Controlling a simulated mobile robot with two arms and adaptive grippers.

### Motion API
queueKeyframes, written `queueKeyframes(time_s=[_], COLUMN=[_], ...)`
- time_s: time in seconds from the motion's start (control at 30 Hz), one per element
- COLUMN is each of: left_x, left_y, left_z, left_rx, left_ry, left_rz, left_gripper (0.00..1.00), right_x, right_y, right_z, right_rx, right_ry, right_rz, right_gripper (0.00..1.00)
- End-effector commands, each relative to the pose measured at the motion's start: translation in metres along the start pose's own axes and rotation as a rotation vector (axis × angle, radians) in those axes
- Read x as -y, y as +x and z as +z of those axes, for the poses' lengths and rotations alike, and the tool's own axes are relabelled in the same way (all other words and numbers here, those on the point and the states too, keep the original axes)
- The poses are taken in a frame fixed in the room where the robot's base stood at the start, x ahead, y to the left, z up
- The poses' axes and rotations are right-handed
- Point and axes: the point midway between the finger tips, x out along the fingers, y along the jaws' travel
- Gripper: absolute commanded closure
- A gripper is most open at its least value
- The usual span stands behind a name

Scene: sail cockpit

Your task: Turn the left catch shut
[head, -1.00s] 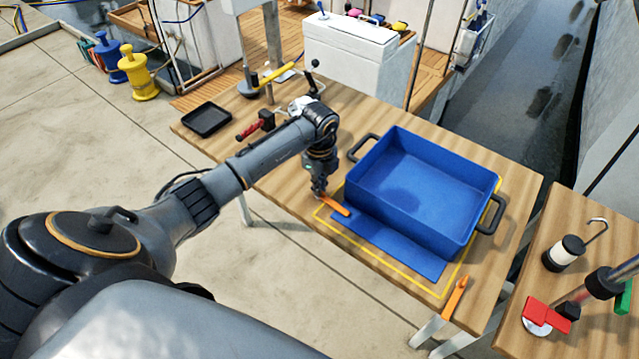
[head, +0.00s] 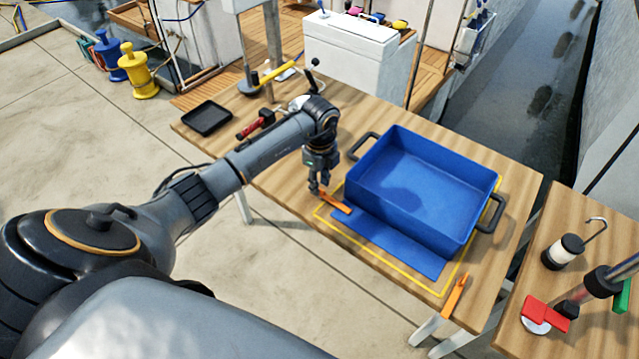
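The left catch is an orange lever (head: 336,204) at the left front corner of the blue box (head: 400,211), on the wooden table. It lies slantwise, its right end near the blue flap (head: 388,245) in front of the box. My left gripper (head: 318,191) points down just above and beside the catch's left end. Its fingers are small here, and I cannot tell whether they touch the catch or how far apart they are. A second orange catch (head: 455,296) lies at the right front, pointing toward the table's front edge. My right gripper is not in view.
A yellow outline (head: 385,269) surrounds the box area. A black tray (head: 206,118) and a red-handled tool (head: 254,126) lie at the table's left. A second table (head: 590,325) at the right holds a lantern-like item (head: 563,252) and red pieces (head: 546,314).

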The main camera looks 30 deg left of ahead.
Motion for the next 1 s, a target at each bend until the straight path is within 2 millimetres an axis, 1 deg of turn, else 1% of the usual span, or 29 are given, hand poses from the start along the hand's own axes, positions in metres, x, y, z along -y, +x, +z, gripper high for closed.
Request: queueKeyframes(time_s=[0.3,0.4,0.5,0.6,0.7,1.0], left_x=[0.001,0.001,0.000,0.000,0.000,0.000], left_y=[-0.067,-0.085,-0.098,-0.106,-0.109,-0.109], left_z=[0.001,0.001,0.001,0.001,0.001,0.001], left_rx=[0.003,0.002,0.002,0.002,0.002,0.001], left_ry=[0.001,0.002,0.000,0.000,0.000,0.000], left_rz=[-0.005,-0.004,-0.002,-0.002,0.000,0.000], left_gripper=[0.71,0.71,0.71,0.71,0.71,0.71], right_x=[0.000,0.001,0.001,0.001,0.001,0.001], right_y=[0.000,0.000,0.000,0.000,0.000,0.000], right_z=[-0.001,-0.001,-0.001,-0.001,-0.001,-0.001], right_rx=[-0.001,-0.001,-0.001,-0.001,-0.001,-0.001], right_ry=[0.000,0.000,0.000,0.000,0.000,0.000], right_rz=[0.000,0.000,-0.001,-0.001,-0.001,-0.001], right_gripper=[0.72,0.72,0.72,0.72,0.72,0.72])
